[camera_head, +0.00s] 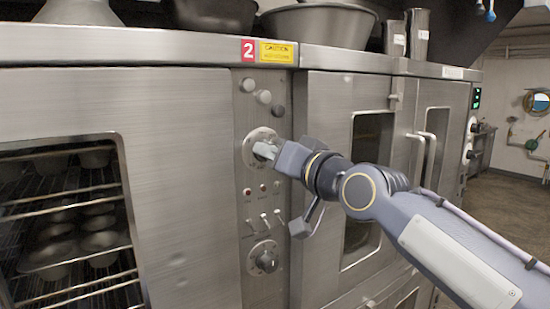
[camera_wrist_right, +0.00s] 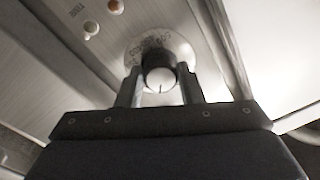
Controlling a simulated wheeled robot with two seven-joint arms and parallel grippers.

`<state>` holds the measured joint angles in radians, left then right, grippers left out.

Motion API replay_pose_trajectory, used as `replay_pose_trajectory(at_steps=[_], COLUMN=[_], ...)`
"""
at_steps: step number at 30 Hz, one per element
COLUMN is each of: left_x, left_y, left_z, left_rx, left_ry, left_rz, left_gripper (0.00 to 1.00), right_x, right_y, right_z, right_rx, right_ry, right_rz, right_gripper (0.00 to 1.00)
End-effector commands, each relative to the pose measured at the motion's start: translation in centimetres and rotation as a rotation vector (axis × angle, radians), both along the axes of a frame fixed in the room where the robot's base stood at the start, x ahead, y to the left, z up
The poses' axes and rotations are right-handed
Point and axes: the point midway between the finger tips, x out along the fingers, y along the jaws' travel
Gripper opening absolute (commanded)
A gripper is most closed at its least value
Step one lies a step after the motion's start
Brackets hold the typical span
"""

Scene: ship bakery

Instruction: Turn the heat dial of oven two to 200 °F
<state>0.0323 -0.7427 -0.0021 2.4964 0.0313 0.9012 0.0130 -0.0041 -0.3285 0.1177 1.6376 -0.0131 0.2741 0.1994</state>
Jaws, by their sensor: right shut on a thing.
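Oven two is a steel oven marked by a red "2" label (camera_head: 248,50) above its control panel (camera_head: 246,110). The upper round dial plate (camera_head: 250,150) sits on that panel, with my right gripper (camera_head: 266,150) at its knob. In the right wrist view the dark knob with a pale face (camera_wrist_right: 160,78) stands between the two fingers of my right gripper (camera_wrist_right: 160,88), which is shut on it. A short dark mark shows on the knob's face. My left gripper is not in view.
A second dial (camera_head: 264,259) is lower on the panel, below small lamps and toggle switches (camera_head: 264,218). Round buttons (camera_head: 263,97) are above. An oven door with a window (camera_head: 60,220) is at left; another door (camera_head: 340,110) is close on the right, behind my right arm.

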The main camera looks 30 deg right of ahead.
Motion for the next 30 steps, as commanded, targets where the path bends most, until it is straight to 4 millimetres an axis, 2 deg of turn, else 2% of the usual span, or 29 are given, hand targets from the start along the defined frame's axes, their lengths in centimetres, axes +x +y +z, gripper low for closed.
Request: replay_pose_trajectory(at_steps=[18, 19, 23, 30], left_x=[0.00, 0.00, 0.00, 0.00], left_y=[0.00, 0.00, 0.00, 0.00], left_z=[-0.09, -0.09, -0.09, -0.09], left_rx=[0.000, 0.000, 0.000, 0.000], left_ry=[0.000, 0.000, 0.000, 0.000], left_rz=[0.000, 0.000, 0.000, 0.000], left_gripper=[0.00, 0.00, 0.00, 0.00], right_x=[0.01, 0.01, 0.01, 0.00], right_y=[0.05, 0.05, 0.03, 0.02], right_z=[-0.09, -0.09, -0.06, -0.04], right_rx=[0.044, 0.044, 0.044, 0.044], right_ry=[0.006, 0.006, 0.005, 0.004], right_rz=[0.001, 0.001, 0.000, 0.001], right_gripper=[0.11, 0.38, 0.55, 0.56])
